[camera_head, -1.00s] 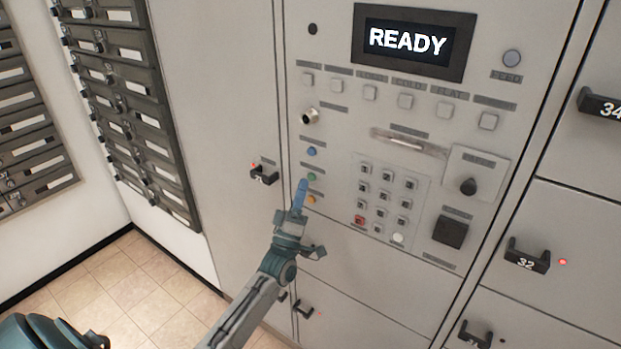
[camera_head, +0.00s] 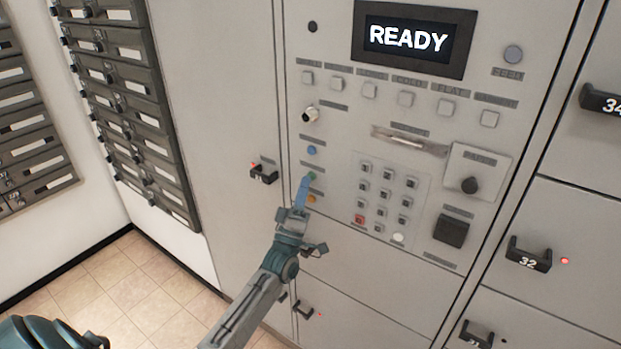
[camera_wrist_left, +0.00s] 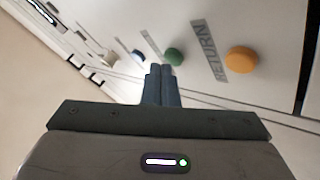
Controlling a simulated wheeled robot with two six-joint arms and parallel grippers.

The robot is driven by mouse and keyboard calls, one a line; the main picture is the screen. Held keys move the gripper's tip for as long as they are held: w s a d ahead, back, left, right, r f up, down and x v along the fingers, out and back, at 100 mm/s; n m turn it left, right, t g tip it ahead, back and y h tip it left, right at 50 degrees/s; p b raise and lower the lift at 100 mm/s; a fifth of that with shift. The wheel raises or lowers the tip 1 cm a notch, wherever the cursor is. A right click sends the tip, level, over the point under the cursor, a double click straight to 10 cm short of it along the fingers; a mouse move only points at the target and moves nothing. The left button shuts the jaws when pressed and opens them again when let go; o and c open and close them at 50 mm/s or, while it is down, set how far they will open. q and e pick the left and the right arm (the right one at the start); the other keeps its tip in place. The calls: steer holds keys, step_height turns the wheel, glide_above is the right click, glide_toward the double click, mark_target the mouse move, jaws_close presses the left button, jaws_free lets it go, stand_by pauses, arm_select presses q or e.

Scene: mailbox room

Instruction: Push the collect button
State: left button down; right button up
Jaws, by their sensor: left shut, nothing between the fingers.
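Three small round buttons sit in a column on the grey panel: blue (camera_head: 312,150), green (camera_head: 312,177) and orange (camera_head: 311,198). In the left wrist view the orange button (camera_wrist_left: 241,60) has a RETURN label beside it; I cannot read which one is labelled collect. My left gripper (camera_head: 305,180) is shut and empty, with its blue fingertips at the green button, partly covering it. In the wrist view the fingertips (camera_wrist_left: 160,68) are just beside the green button (camera_wrist_left: 174,56); whether they touch it I cannot tell. My right gripper is not in view.
A screen (camera_head: 408,39) reads READY above a row of square buttons. A keypad (camera_head: 384,198) lies right of the round buttons. Locker handle 11 (camera_head: 263,173) juts out to the left. Dark mailboxes (camera_head: 125,100) line the left wall.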

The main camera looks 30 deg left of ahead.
arm_select(q)
steer(key=shift+w+b, duration=0.3)
steer(key=shift+w, duration=0.05)
stand_by(0.5)
steer(key=shift+s, duration=0.15)
steer(key=shift+s+p, duration=0.35)
steer(key=shift+s, duration=0.3)
steer(key=shift+s+a+p, duration=0.15)
steer(key=shift+s+p, duration=0.35)
steer(key=shift+s, duration=0.75)
steer(key=shift+s+a+p, duration=0.1)
steer(key=shift+s+p, duration=0.4)
steer(key=shift+s, duration=0.75)
